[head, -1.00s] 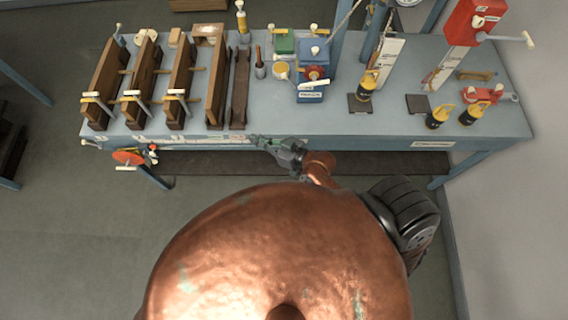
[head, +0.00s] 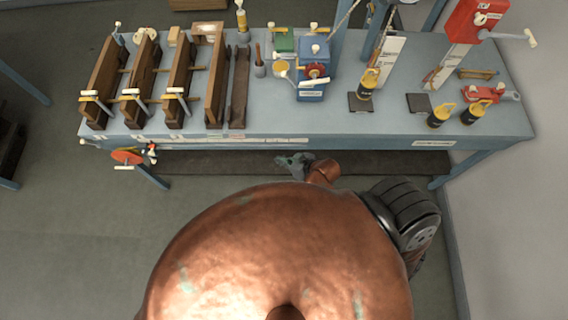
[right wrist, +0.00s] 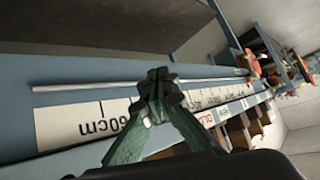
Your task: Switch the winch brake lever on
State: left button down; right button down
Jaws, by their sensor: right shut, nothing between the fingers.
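A blue box-shaped unit (head: 312,58) with a red round part and a white-tipped lever (head: 313,82) stands near the front middle of the bench. It looks like the winch, but I cannot read its label or tell which lever is the brake. My right gripper (head: 293,163) is just in front of the bench's front edge, below and left of the blue unit and apart from it. In the right wrist view its fingers (right wrist: 158,85) are shut and empty, before a scale strip (right wrist: 85,122) on the bench front. My left gripper is not in view.
Several brown wooden troughs with white-tipped levers (head: 180,92) fill the bench's left side. A red crank box (head: 474,20) and yellow-black cylinders (head: 440,115) stand at right. A red wheel (head: 127,157) juts from the front left. The bench top (head: 275,115) is clear before the blue unit.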

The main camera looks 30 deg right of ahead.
jog(key=f, duration=0.3)
jog(key=d+f, duration=0.1)
jog(key=shift+s+f, duration=0.2)
jog(key=shift+s, duration=0.2)
jog(key=w+a+r+m+t+p, duration=0.1)
jog(key=w+a+r+m+t, duration=0.2)
jog(key=w+r, duration=0.5)
jog(key=w+r+m+t+p, duration=0.25)
jog(key=r+t, duration=0.35)
jog(key=r, duration=0.7)
jog(key=d+r+m+g+h+p, duration=0.1)
jog(key=d+r+m+g+h, duration=0.2)
jog(key=d+r+m+h, duration=0.4)
jog(key=shift+w+d+m+h+p, duration=0.2)
jog(key=shift+d+m+h+p, duration=0.2)
jog(key=shift+d+m+h, duration=2.65)
jog(key=shift+a+r+m+h, duration=0.1)
jog(key=shift+a+m+h, duration=0.45)
jog(key=shift+a+m, duration=0.45)
